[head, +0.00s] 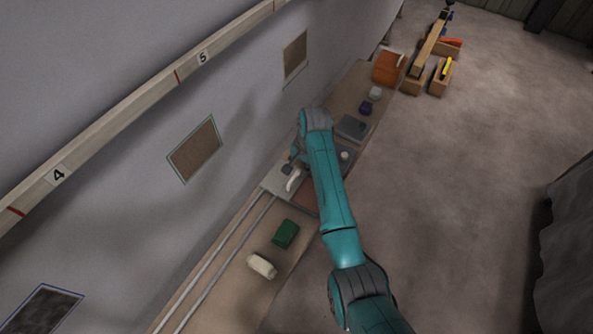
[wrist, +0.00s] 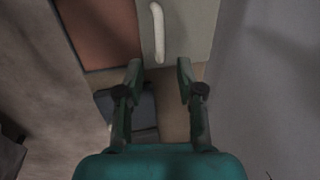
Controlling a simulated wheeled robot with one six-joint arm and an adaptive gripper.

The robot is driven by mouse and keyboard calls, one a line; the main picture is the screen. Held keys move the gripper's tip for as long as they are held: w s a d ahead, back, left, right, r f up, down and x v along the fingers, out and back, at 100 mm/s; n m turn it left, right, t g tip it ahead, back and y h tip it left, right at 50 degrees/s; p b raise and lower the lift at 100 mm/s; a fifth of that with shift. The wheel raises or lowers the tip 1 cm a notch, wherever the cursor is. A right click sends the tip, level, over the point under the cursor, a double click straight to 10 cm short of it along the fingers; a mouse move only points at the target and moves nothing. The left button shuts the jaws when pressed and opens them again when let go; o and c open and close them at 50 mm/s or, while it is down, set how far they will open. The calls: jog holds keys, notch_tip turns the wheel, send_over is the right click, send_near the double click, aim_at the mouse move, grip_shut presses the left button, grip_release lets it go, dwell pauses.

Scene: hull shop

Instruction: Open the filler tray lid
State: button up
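The pale grey lid (head: 273,181) lies on the bench by the wall, with a white bar handle (head: 293,181) on it. In the wrist view the lid (wrist: 190,28) is at the top, and its handle (wrist: 158,32) stands lengthwise near its left edge. A reddish-brown surface (wrist: 103,30), perhaps the filler tray, lies beside the lid; part of it shows in the head view (head: 306,201). My gripper (wrist: 160,68) is open and empty. Its fingertips appear just short of the handle's near end, which lies between their lines. My arm hides part of this area.
Two pale rails (head: 222,262) run along the bench from the lid. A green block (head: 285,234) and a cream item (head: 262,266) lie nearby on the bench. Beyond my arm are a dark grey item (head: 351,127), a purple item (head: 366,108) and an orange bin (head: 388,68).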

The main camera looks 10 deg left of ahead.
notch_tip(320, 180, up, 7)
jog(key=d, duration=0.1)
jog(key=shift+s+f, duration=0.2)
jog(key=shift+s, duration=0.05)
jog(key=shift+d, duration=0.1)
dwell(0.3)
